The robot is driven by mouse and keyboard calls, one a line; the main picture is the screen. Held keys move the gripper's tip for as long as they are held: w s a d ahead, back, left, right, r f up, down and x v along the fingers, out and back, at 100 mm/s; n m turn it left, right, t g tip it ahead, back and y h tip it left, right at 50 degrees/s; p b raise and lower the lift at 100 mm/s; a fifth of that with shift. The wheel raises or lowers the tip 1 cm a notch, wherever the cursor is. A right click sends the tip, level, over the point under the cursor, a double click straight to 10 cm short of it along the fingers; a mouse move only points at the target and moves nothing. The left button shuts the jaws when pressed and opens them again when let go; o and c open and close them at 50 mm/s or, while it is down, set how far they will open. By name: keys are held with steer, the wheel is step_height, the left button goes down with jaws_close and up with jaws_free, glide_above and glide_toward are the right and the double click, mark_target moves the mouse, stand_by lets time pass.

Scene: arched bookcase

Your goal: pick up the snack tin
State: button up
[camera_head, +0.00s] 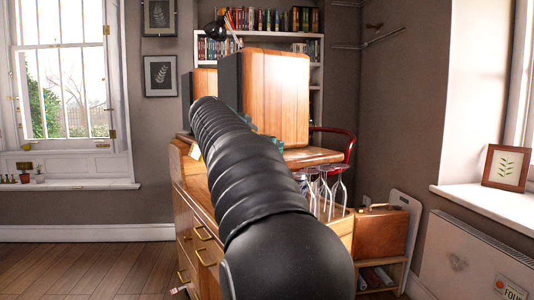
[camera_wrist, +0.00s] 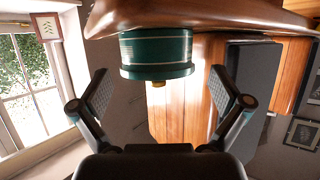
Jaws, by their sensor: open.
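A dark teal tin with pale bands and a small brass knob, which looks like the snack tin (camera_wrist: 156,52), is in the upper middle of the wrist view. That view appears upside down, so the tin stands upright on a wooden surface (camera_wrist: 215,18). My gripper (camera_wrist: 160,84) is open and empty, its two fingers spread to either side below the tin in the picture. The tin is ahead of the fingers, and I see no contact. In the head view, my arm hides my gripper and most of the tin; a teal sliver (camera_head: 276,143) shows beside the arm.
A large wooden speaker (camera_head: 275,98) stands on the cabinet (camera_head: 186,190) behind my arm; a second speaker (camera_head: 203,83) is further left. A brown case (camera_head: 380,235) sits lower right. The floor (camera_head: 90,270) at left is clear.

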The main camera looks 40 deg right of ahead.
steer(key=shift+p+x, duration=0.4)
steer(key=shift+x, duration=2.3)
steer(key=shift+s+f, duration=0.1)
steer(key=shift+s, duration=0.1)
steer(key=c, duration=1)
steer(key=shift+r, duration=0.55)
steer(key=r, duration=0.2)
steer(key=s+r, duration=0.1)
steer(key=shift+d+r+p, duration=0.35)
steer(key=shift+r, duration=0.05)
steer(key=s+d+r, duration=0.4)
steer(key=s+d, duration=0.1)
steer(key=s+d+r+p, duration=0.1)
steer(key=s+d+r, duration=0.1)
steer(key=shift+s+d, duration=0.15)
